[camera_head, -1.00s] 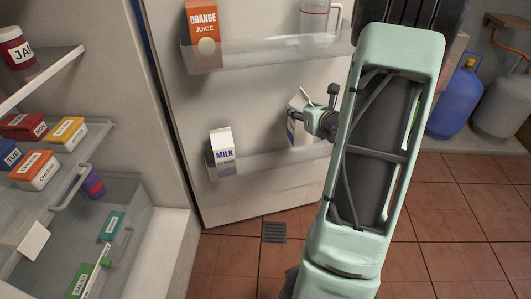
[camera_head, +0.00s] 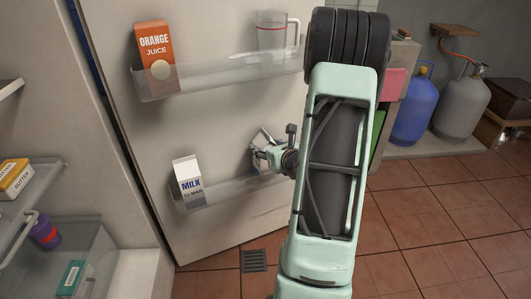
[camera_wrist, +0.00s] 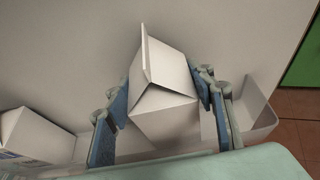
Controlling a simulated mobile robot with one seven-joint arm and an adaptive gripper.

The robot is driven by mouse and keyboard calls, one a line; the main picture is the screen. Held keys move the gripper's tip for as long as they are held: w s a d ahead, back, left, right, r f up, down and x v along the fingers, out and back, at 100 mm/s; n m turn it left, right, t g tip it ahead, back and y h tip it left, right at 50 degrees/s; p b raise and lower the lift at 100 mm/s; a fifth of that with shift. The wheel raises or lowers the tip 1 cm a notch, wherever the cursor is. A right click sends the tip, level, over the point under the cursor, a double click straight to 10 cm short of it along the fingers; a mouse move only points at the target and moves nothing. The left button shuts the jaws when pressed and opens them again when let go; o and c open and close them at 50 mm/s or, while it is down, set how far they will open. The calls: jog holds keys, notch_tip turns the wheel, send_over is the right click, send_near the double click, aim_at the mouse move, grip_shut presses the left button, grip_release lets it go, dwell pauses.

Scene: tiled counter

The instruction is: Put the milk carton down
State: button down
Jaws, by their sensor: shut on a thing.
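A white gable-topped carton (camera_wrist: 165,75) is between the two blue-padded fingers of my gripper (camera_wrist: 163,98) in the wrist view. The fingers press on its sides, so my gripper is shut on it. In the head view my gripper (camera_head: 260,155) is at the right part of the lower door shelf (camera_head: 225,192), and the held carton is mostly hidden there. I cannot tell whether its base touches the shelf. Another carton, labelled MILK (camera_head: 188,182), stands upright at the left end of that shelf; its white top also shows at the wrist view's lower left (camera_wrist: 30,133).
The upper door shelf (camera_head: 215,76) holds an orange juice carton (camera_head: 155,55) and a clear jug (camera_head: 272,32). Fridge shelves with a butter box (camera_head: 14,178) are at the left. Gas cylinders (camera_head: 413,108) stand at the right. Tiled floor is open at the lower right.

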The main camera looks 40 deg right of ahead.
jog(key=shift+f, duration=0.5)
jog(key=shift+f, duration=0.15)
jog(key=c, duration=0.9)
grip_release()
jog(key=p+v, duration=0.3)
jog(key=v, duration=0.9)
